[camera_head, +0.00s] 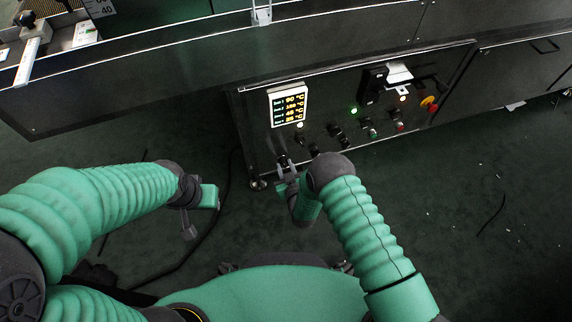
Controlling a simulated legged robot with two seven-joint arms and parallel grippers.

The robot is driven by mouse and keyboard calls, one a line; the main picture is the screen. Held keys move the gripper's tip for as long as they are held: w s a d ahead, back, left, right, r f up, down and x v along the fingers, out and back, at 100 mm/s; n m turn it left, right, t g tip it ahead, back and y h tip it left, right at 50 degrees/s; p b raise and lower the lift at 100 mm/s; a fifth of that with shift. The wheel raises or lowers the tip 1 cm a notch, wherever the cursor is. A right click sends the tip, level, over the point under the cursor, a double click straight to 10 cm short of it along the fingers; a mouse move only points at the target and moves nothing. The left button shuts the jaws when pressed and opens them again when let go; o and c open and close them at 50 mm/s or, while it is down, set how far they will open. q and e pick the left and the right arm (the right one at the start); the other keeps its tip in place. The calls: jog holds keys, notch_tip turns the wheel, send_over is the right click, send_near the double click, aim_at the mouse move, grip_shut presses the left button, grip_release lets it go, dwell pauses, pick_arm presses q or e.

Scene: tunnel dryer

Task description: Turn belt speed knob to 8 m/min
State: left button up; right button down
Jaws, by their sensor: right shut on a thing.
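The dark control panel (330,110) has a row of small black knobs along its lower part. My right gripper (285,168) is at the lower left of the panel, shut on the leftmost black knob (283,159). The fingers cover much of this knob, so its pointer and any speed marks cannot be read. Another black knob (314,150) sits just to the right. My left gripper (199,210) hangs over the floor, left of the panel, open and empty.
A lit display (288,105) shows several temperature lines above the knobs. Green (372,133) and red (399,127) buttons and a red-yellow switch (429,103) are further right. The machine's long side (150,85) runs above. Cables lie on the dark floor.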

pick_arm(q)
jog(key=shift+r, duration=0.25)
pick_arm(e)
jog(key=shift+f+n+h, duration=0.1)
jog(key=shift+n+h, duration=0.2)
jog(key=shift+n, duration=0.3)
jog(key=c, duration=1.5)
grip_release()
jog(key=shift+o, duration=0.2)
jog(key=shift+a, duration=0.1)
pick_arm(q)
jog(key=shift+p, duration=0.3)
